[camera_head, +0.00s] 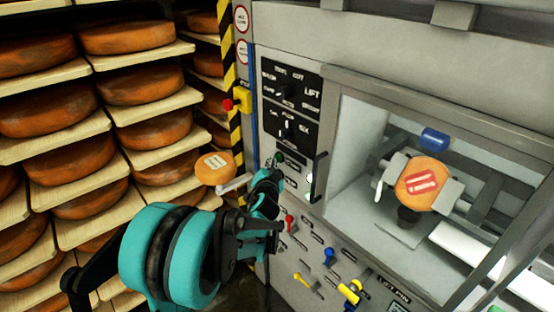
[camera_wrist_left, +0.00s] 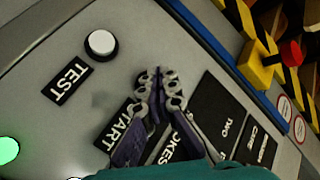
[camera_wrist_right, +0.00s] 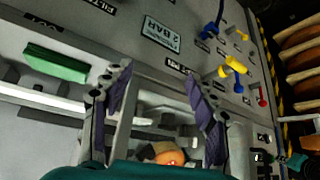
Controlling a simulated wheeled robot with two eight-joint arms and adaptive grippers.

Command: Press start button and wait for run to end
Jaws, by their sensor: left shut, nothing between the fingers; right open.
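My left gripper (camera_head: 268,180) is at the machine's control panel (camera_head: 290,230), its fingers shut and empty. In the left wrist view its closed fingertips (camera_wrist_left: 158,78) are just beyond a black label (camera_wrist_left: 122,128), partly covered, that reads like START. No button shows beside that label; the fingers may hide it. A white round button (camera_wrist_left: 101,43) with a TEST label (camera_wrist_left: 68,80) is to the left of the fingertips. Whether the fingertips touch the panel I cannot tell. My right gripper (camera_wrist_right: 158,80) is open and empty in front of the machine.
A labelled cheese wheel (camera_head: 424,184) sits in the machine's chamber; another (camera_head: 215,168) is on a support left of the panel. A red-topped yellow switch box (camera_head: 242,102) is above. Coloured levers (camera_head: 349,292) stick out low on the panel. Cheese shelves (camera_head: 100,180) fill the left.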

